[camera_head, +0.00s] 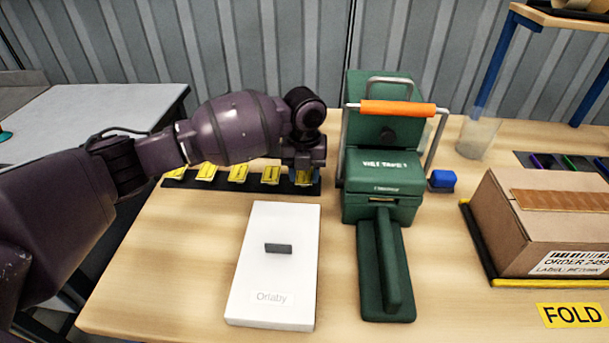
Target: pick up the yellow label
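Several yellow labels (238,173) stand in a row on a black strip (222,184) at the back left of the wooden table. My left gripper (304,176) points down at the right end of this strip. A yellow label (303,178) shows at its fingertips, partly covered by them. I cannot tell whether the fingers are closed on it or only around it. My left arm hides part of the area behind the row. My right gripper is not in view.
A green machine (383,190) with an orange handle stands just right of my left gripper. A white box (273,270) marked "Orlaby" lies in front. A blue block (442,181), a clear cup (478,138) and a cardboard carton (545,230) are further right.

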